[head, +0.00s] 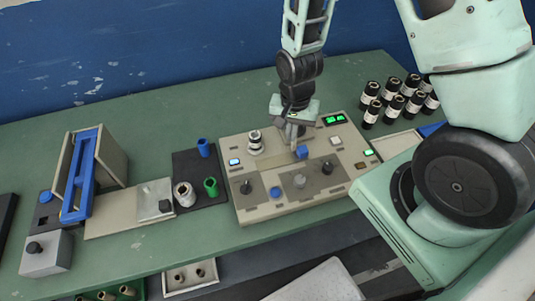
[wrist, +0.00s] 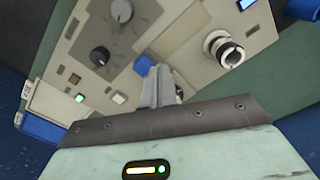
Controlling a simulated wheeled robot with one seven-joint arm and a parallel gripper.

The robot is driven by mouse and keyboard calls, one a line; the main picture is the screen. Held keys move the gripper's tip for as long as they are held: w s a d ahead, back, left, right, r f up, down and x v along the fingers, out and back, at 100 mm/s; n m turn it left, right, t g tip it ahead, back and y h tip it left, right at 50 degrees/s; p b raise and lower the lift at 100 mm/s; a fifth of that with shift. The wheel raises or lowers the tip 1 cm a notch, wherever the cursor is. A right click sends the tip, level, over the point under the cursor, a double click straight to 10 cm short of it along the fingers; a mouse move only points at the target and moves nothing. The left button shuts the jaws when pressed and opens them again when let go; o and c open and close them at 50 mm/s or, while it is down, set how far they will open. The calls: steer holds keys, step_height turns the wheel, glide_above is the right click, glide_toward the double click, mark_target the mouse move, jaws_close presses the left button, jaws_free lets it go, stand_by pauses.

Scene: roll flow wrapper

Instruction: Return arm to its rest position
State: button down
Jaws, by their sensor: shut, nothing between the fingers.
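My gripper (head: 292,135) is shut and empty, pointing down over the beige control panel (head: 262,209) in the head view. Its closed fingers also show in the wrist view (wrist: 157,88), above the panel face (wrist: 185,30). A blue knob (head: 302,152) is right beside the fingertips; it also shows in the wrist view (wrist: 143,64). I cannot tell whether the fingers touch it. A black-and-white cylinder (head: 255,142) stands upright on the panel, left of the gripper.
Several black bottles with white labels (head: 389,107) stand at the back right. A blue-railed frame (head: 80,175) is at left. A dark mat (head: 198,168) holds blue and green cups and a white ring. Green table (head: 130,127) is clear behind these.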

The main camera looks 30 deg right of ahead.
stand_by(0.4)
steer(key=s+a+r+n+y+b, duration=0.1)
steer(key=s+a+r+n, duration=0.25)
steer(key=a+r, duration=0.2)
steer(key=s+a+r+n+b, duration=0.1)
steer(key=s+a+r+n, duration=0.1)
steer(key=a+r+n, duration=0.3)
steer(key=s+a+r+n+b, duration=0.1)
steer(key=s+a+r+n, duration=0.3)
steer(key=s+r+n, duration=0.3)
steer(key=s, duration=0.4)
steer(key=shift+a, duration=0.35)
steer(key=shift+w+n, duration=0.1)
steer(key=shift+n, duration=0.15)
stand_by(0.3)
